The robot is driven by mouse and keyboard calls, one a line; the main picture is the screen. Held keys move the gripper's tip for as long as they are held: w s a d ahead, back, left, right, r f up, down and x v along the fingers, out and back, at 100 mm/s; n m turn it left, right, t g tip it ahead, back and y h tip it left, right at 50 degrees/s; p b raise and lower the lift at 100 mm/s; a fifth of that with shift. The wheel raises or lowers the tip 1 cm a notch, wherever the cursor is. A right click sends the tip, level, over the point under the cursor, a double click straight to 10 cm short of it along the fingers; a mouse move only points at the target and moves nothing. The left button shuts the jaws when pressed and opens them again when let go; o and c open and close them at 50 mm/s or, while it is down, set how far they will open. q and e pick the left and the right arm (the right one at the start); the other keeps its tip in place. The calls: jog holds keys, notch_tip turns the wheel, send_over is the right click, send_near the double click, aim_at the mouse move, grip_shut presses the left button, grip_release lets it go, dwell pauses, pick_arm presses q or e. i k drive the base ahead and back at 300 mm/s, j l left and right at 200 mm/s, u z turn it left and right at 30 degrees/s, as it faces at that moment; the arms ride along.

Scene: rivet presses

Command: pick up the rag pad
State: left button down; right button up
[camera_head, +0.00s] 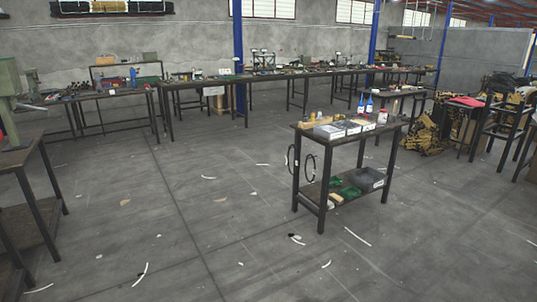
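I cannot tell for certain which thing is the rag pad. A flat pinkish-red cloth-like piece (467,101) lies on top of a small dark stand at the right. Green crumpled pieces (347,192), perhaps cloth, lie on the lower shelf of the small dark work table (310,133) right of centre. Both are far from me and too small to make out well. Neither of my grippers is in view.
Bottles (369,104) and small boxes crowd the work table's top; black rings (309,168) hang at its side. Long benches (190,82) line the back wall. A bench with a green machine (9,80) stands at left. Blue posts (239,55) rise behind. The middle floor is mostly clear, with scattered scraps.

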aim_at(330, 205)
jog(key=i+z, duration=0.4)
jog(key=i, duration=0.2)
jog(key=i+j+z, duration=0.2)
jog(key=i+z, duration=0.15)
jog(key=i, duration=0.3)
